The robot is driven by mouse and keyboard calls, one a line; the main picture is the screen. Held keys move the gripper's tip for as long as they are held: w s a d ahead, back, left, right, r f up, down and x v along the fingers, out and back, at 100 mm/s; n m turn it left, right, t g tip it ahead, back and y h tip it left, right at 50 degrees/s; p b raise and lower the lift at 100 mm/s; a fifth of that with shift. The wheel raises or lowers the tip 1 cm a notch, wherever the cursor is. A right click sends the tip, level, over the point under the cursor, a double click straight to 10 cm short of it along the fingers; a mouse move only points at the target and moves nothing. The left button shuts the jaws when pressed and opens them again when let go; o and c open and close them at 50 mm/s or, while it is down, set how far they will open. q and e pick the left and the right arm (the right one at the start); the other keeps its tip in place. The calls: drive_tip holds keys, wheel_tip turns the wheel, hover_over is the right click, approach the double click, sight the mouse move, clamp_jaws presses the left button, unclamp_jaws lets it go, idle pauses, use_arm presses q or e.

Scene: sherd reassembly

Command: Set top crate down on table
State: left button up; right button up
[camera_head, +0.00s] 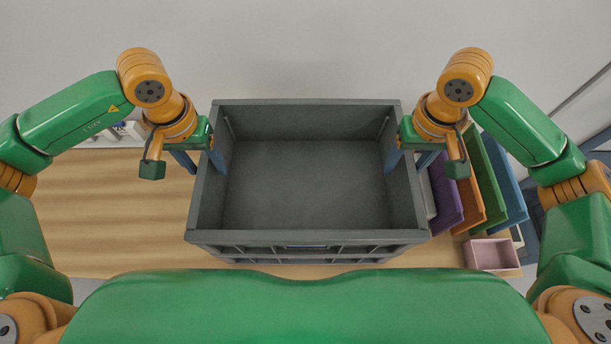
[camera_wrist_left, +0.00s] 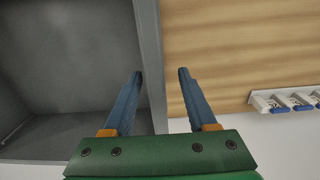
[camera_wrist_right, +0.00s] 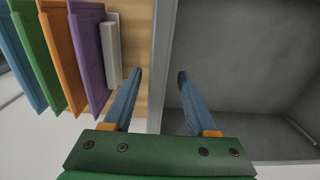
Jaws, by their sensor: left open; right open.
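A grey, empty, open-topped crate (camera_head: 310,185) sits in the middle of the head view over the wooden table (camera_head: 120,205). Its front face has a row of openings; I cannot tell whether another crate is under it. My left gripper (camera_head: 195,160) is open at the crate's left wall, one finger inside and one outside. In the left wrist view that wall (camera_wrist_left: 150,50) lies between the fingers. My right gripper (camera_head: 407,162) is open at the right wall in the same way, with that wall (camera_wrist_right: 163,60) between its fingers in the right wrist view. Neither is clamped on it.
Upright purple (camera_head: 446,200), orange (camera_head: 467,195), green (camera_head: 488,180) and blue (camera_head: 507,185) panels stand close to the crate's right. A small pink box (camera_head: 492,256) is at the front right. Small white-and-blue items (camera_wrist_left: 290,100) lie past the table's left area, which is clear.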

sight(215, 175)
use_arm(q)
drive_tip(key=f, duration=0.4)
drive_tip(key=shift+w+d, duration=0.25)
drive_tip(key=shift+d, duration=0.05)
use_arm(e)
drive_tip(key=f, duration=0.4)
drive_tip(key=shift+w+d+f, duration=0.1)
drive_tip(key=shift+w+d, duration=0.1)
drive_tip(key=shift+d, duration=0.1)
use_arm(q)
drive_tip(key=shift+s+a+f, duration=0.2)
drive_tip(key=shift+f, duration=0.3)
use_arm(e)
drive_tip(key=shift+s+a+f, duration=0.15)
drive_tip(key=shift+a+f, duration=0.05)
drive_tip(key=shift+f, duration=0.2)
use_arm(q)
drive_tip(key=shift+w, duration=0.1)
drive_tip(key=shift+d, duration=0.1)
clamp_jaws()
use_arm(e)
drive_tip(key=shift+d, duration=0.1)
clamp_jaws()
